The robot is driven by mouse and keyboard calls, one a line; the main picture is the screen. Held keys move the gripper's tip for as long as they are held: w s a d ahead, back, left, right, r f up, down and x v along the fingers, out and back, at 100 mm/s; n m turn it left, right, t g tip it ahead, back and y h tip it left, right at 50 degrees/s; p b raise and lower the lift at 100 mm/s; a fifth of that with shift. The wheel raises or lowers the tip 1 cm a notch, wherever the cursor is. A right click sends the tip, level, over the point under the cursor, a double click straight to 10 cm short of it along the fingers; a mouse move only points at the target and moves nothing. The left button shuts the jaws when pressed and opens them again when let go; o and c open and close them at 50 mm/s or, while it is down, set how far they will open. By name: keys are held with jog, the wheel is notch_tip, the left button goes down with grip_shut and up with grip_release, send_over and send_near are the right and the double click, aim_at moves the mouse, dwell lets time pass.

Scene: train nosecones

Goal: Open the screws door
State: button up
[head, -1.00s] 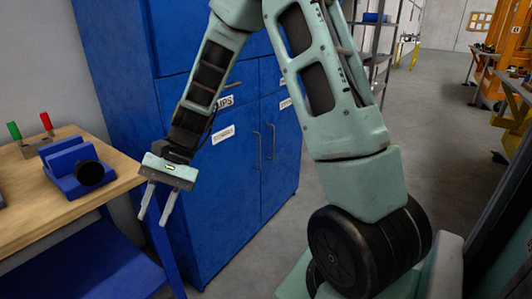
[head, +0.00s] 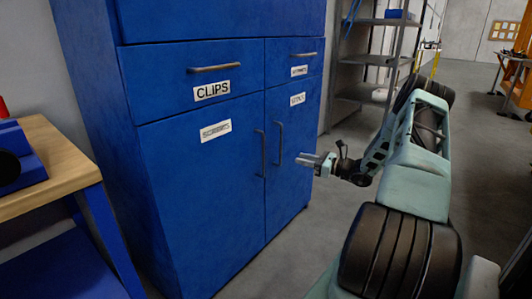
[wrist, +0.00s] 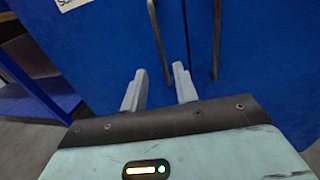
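The blue cabinet's left lower door (head: 195,205) bears a white label (head: 216,131) that seems to read SCREWS. Its dark vertical handle (head: 262,153) is on the door's right edge, and the door is shut. The handle also shows in the wrist view (wrist: 158,38), ahead of the fingers. My gripper (head: 303,160) is open and empty, in front of the cabinet and to the right of both handles in the head view. In the wrist view its two fingers (wrist: 159,70) are apart and point at the doors, with no contact seen.
The right lower door (head: 290,165) is shut, with its own handle (head: 278,143) close beside the first. A CLIPS drawer (head: 190,78) is above. A wooden workbench (head: 45,165) stands at the left and a grey shelf rack (head: 375,60) behind. Floor is clear right of the cabinet.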

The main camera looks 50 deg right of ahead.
jog(key=b+x, duration=0.2)
jog(key=x, duration=1.5)
jog(key=shift+a, duration=0.25)
grip_shut()
